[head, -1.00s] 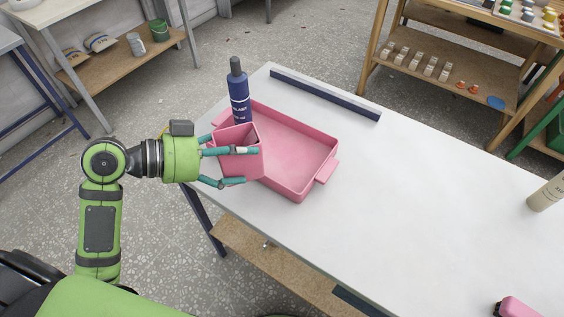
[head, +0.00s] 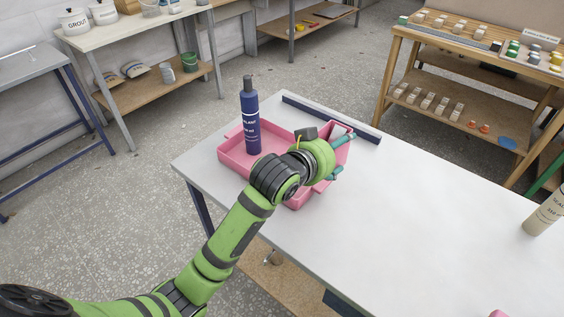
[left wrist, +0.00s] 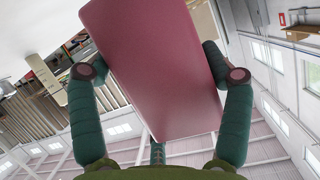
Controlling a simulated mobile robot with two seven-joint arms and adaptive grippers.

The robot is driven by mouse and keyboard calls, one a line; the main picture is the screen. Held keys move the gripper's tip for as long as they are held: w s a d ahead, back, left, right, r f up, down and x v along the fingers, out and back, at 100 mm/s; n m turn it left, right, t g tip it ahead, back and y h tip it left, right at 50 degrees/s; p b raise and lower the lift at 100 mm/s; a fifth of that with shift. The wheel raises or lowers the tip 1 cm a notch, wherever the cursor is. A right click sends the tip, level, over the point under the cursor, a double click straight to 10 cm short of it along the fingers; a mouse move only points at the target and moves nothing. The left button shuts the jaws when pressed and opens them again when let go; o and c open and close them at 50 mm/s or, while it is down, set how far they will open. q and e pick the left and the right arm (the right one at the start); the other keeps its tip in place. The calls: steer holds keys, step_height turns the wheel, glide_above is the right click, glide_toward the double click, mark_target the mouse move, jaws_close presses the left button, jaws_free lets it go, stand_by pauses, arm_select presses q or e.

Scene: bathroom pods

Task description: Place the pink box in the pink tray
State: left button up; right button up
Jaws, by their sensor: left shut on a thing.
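The pink tray (head: 232,158) lies on the white table, its right part hidden behind my left arm. A dark blue bottle (head: 251,125) stands upright within the tray's left part. My left gripper (head: 340,155) is shut on the pink box (head: 343,148) by the tray's right end. The arm covers much of the box, and I cannot tell whether it touches the tray. In the left wrist view the pink box (left wrist: 155,65) fills the middle between the teal fingers. My right gripper is not in view.
A dark blue bar (head: 330,118) lies along the table's back edge. The white table (head: 420,220) is clear between. Wooden shelving (head: 450,85) stands behind.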

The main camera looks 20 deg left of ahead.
arm_select(q)
steer(key=w+a+f, duration=0.1)
steer(key=a+f, duration=0.2)
steer(key=w+a+f+p, duration=0.1)
steer(key=w+a+f, duration=0.1)
steer(key=a+f, duration=0.1)
steer(key=w+a+f+p, duration=0.1)
steer(key=w+a+f, duration=0.1)
steer(key=a+f, duration=0.2)
steer(key=shift+f, duration=0.4)
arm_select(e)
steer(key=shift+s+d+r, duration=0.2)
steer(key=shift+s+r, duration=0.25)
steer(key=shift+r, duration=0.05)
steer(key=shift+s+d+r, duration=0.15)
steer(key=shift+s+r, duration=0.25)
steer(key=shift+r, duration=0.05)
arm_select(q)
steer(key=shift+f, duration=0.15)
steer(key=o, duration=0.9)
steer(key=shift+r, duration=0.25)
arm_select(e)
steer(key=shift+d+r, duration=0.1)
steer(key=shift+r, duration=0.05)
